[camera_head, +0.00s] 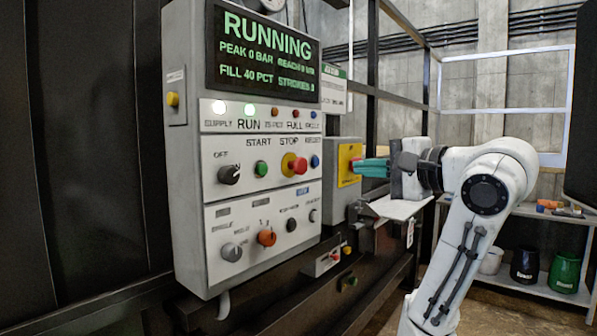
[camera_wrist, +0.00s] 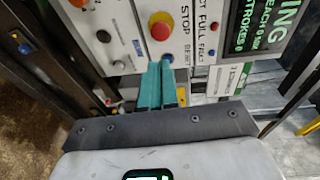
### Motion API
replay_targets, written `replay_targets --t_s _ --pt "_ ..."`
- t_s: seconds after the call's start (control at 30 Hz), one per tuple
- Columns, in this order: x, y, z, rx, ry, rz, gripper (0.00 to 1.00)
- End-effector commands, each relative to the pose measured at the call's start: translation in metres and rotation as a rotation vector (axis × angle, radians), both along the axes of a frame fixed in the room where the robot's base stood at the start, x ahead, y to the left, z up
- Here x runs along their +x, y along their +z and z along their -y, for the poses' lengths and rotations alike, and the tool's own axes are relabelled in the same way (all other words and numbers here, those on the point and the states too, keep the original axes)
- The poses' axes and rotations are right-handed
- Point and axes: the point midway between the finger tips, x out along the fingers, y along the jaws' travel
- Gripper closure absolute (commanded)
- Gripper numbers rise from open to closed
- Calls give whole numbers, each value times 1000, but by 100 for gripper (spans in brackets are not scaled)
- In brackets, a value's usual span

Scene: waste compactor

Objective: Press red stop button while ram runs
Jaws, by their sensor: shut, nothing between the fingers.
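The red stop button (camera_head: 298,165), on a yellow ring under the STOP label, sits on the grey control panel (camera_head: 190,180). It also shows in the wrist view (camera_wrist: 160,27), beyond the fingertips. My gripper (camera_head: 358,168) has teal fingers, shut and empty, to the right of the button in the head view. In the wrist view the gripper (camera_wrist: 160,68) points at the panel near a blue button (camera_wrist: 167,57), and a gap shows between its tips and the red button. The display (camera_head: 262,50) reads RUNNING and FILL 40 PCT. The ram itself is not visible.
A green start button (camera_head: 261,169) and a blue button (camera_head: 315,161) flank the stop button. A grey box with a yellow plate (camera_head: 347,160) stands behind my fingertips in the head view. A selector knob (camera_head: 229,174) is farther left. A shelf (camera_head: 540,288) stands at right.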

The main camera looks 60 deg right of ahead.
Motion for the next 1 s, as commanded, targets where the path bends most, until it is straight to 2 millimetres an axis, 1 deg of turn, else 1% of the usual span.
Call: replay_targets --t_s 0.47,0.67,1.0 --pt "1 3 1 2 0 2 100" --pt "10 6 5 5 1 -1 100" --pt "30 4 13 5 1 -2 100"
